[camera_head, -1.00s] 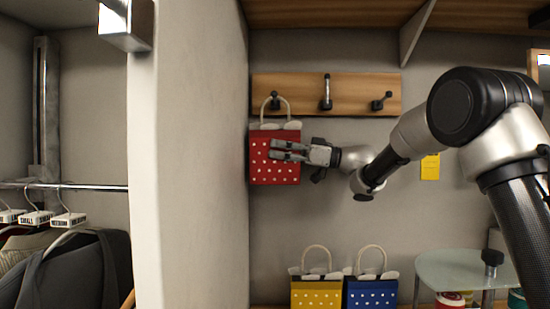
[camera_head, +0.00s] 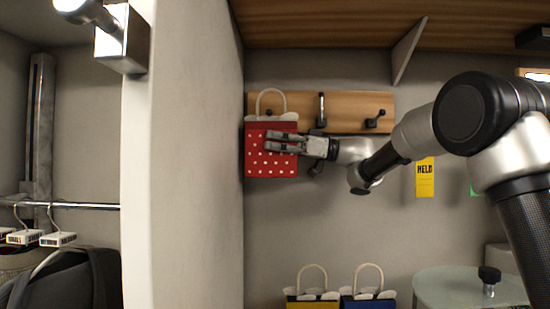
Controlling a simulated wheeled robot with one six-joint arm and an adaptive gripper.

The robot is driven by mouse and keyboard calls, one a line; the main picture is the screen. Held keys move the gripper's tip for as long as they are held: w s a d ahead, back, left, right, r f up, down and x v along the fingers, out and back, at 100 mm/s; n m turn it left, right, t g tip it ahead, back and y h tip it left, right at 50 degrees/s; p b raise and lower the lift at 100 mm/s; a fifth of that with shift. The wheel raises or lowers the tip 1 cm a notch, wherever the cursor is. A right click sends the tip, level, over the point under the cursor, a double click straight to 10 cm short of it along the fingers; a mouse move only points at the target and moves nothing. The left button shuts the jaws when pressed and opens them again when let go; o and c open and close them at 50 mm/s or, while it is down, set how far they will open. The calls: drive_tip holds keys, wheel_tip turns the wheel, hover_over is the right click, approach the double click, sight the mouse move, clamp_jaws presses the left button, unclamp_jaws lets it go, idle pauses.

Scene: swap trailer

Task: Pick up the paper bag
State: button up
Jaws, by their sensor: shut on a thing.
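A red paper bag with white dots (camera_head: 262,164) and a pale handle is at the left end of the wooden hook board (camera_head: 350,104), in front of the grey wall. My gripper (camera_head: 275,141) reaches in from the right and is shut on the bag's upper part. The bag is upright. Its handle loop rises in front of the board near the left hook (camera_head: 269,113); whether it still touches that hook I cannot tell.
A yellow bag (camera_head: 312,304) and a blue bag (camera_head: 368,303) stand below, cut off by the lower edge. A glass table (camera_head: 450,290) is at lower right. A white wall edge (camera_head: 165,180) stands close on the left. A yellow tag (camera_head: 425,178) hangs on the wall.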

drive_tip(key=s+d, duration=0.1)
drive_tip(key=s, duration=0.8)
drive_tip(key=s+d, duration=0.2)
drive_tip(key=s, duration=0.7)
drive_tip(key=shift+d, duration=0.25)
